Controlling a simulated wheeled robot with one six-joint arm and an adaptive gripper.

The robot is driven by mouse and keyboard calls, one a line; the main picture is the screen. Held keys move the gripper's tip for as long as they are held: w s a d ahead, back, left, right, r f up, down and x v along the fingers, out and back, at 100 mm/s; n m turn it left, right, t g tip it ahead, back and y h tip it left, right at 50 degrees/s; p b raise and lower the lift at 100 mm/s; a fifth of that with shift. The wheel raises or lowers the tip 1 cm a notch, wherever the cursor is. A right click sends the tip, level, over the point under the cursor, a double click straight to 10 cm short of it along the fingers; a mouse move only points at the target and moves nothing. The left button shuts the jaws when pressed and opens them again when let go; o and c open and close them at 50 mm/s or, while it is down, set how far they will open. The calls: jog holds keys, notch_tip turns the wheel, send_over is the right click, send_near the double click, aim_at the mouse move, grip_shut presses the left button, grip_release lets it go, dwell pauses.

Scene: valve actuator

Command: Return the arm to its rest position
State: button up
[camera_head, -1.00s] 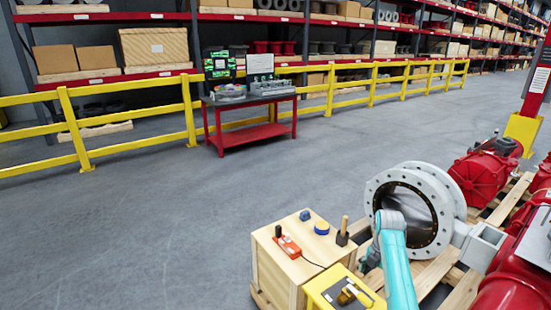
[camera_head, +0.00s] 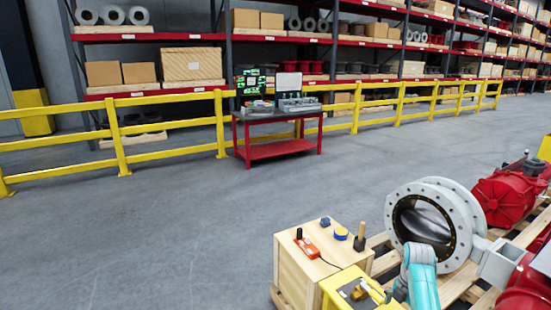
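Part of my teal arm (camera_head: 423,284) shows at the lower right, with a grey-white joint (camera_head: 420,253) at its upper end. The joint overlaps the lower edge of the large grey flanged valve (camera_head: 391,216) in the picture. I cannot tell whether they touch. My gripper does not show in this view. The valve stands upright on a wooden pallet, with red actuator parts (camera_head: 508,197) to its right.
A red workbench (camera_head: 278,150) stands by yellow railings (camera_head: 170,152). Grey floor at left is clear.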

jog(key=s+a+f+m+t, duration=0.2)
jog(key=s+a+f+m, duration=0.15)
jog(key=s+f, duration=0.4)
jog(key=s+a+f+m+t, duration=0.15)
jog(key=s+a+f, duration=0.25)
jog(key=f, duration=0.6)
jog(key=s+a+f+m+t, duration=0.2)
jog(key=s+a+m, duration=0.1)
jog(key=s, duration=0.5)
jog(key=s+a+f+m+t, duration=0.2)
jog(key=s+a+m, duration=0.15)
jog(key=s, duration=0.55)
jog(key=s+a+r+m+t, duration=0.25)
jog(key=s+r, duration=0.25)
jog(key=s, duration=0.3)
jog(key=s+a+r+m+t, duration=0.1)
jog(key=s+a+r+m, duration=0.15)
jog(key=s+r, duration=0.4)
jog(key=s+r+m+t, duration=0.1)
jog(key=s+r+m, duration=0.2)
jog(key=s+r, duration=0.4)
jog(key=s+a+r+m+t, duration=0.1)
jog(key=s+r+m, duration=0.3)
jog(key=r, duration=0.8)
jog(key=s+t, duration=0.1)
jog(key=s, duration=0.1)
jog(key=shift+s+r+t, duration=0.3)
jog(key=shift+s+r, duration=0.05)
